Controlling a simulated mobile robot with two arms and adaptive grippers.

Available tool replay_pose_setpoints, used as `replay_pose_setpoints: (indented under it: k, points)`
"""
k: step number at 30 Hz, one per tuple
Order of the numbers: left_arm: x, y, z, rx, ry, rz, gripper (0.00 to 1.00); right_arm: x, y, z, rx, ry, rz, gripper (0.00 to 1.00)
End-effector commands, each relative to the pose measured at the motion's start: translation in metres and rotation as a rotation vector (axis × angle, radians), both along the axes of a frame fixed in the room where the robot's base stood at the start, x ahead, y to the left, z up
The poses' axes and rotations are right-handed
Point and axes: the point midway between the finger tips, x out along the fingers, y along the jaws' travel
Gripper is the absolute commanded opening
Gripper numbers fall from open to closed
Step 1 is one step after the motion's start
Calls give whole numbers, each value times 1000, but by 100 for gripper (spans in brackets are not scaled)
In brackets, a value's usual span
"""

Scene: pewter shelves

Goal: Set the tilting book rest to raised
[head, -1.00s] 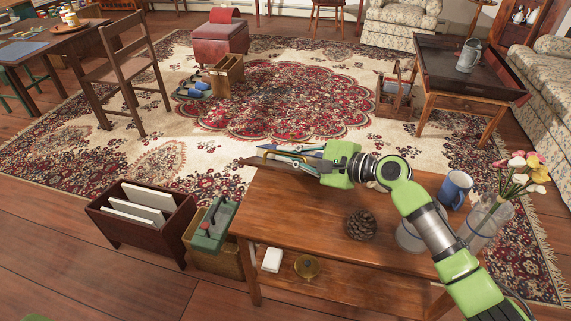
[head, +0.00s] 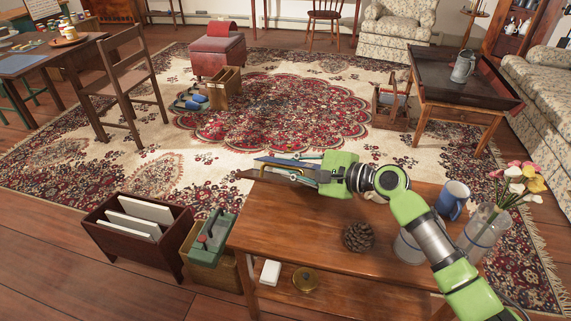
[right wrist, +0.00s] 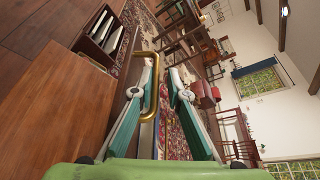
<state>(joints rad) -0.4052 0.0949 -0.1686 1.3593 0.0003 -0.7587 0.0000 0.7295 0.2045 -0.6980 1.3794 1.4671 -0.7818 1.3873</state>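In the right wrist view the brass handle (right wrist: 154,75) passes between the two fingers, nearer the left one. My right gripper (head: 292,167) is at the handle with its fingers apart, not visibly clamped on it. My left gripper is not in view.
On the wooden table (head: 300,225) are a pine cone (head: 358,236), a blue mug (head: 453,198) and a glass vase of flowers (head: 486,230).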

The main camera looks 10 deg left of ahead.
Motion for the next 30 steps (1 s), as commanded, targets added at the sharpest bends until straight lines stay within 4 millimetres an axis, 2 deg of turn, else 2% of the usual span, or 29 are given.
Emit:
replay_pose_setpoints:
  k: [5,12,18,22,30]
  points:
    - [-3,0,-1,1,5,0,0,-6,-21,5,-1,-3,-4,14]
    - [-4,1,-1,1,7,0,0,-22,-70,18,-2,-3,-5,14]
    - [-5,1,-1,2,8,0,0,-33,-98,26,0,-1,-4,14]
    - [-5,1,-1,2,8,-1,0,-37,-107,30,0,-2,-2,14]
    - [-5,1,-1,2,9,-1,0,-38,-109,30,1,-1,-1,14]
